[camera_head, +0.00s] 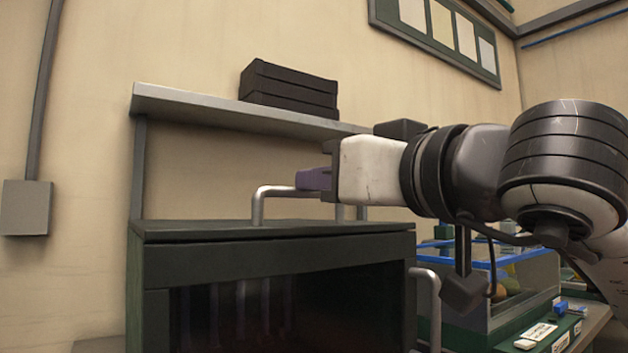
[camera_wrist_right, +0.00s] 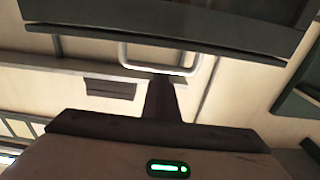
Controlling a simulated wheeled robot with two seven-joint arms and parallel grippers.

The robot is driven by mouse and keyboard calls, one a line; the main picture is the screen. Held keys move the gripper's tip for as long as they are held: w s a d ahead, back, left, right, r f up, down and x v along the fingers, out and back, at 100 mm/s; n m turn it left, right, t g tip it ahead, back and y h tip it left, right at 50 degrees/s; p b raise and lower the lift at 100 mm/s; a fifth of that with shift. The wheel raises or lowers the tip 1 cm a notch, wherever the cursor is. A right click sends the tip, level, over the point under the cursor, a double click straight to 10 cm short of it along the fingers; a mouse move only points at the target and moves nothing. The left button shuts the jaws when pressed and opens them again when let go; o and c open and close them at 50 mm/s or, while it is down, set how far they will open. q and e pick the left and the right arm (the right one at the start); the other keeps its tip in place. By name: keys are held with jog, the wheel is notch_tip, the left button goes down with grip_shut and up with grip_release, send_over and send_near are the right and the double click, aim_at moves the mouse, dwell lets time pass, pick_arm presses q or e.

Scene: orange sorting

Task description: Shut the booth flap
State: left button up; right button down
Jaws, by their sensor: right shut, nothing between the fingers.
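The booth (camera_head: 140,290) is a dark green box with an open, dark front. A flat dark panel, which looks like the flap (camera_head: 200,231), lies level across its top. A grey metal handle (camera_head: 258,205) rises from this panel. My right gripper (camera_head: 311,180) comes in from the right above the panel, shut and empty, with its fingertips at the handle's upper bar. In the right wrist view, the shut fingers (camera_wrist_right: 166,80) reach the bar of the handle (camera_wrist_right: 125,55), below the dark panel (camera_wrist_right: 210,35). I cannot tell whether they touch it. My left gripper is out of view.
A grey shelf (camera_head: 190,105) with black stacked trays (camera_head: 288,90) hangs behind the booth. A second metal handle (camera_head: 434,300) is on the booth's right side. A clear, blue-rimmed case (camera_head: 530,275) stands at the right, partly behind my arm.

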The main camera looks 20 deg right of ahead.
jog(key=shift+w+f+g, duration=0.25)
jog(key=shift+f+g, duration=0.05)
jog(key=shift+f, duration=0.75)
jog(key=shift+r, duration=0.15)
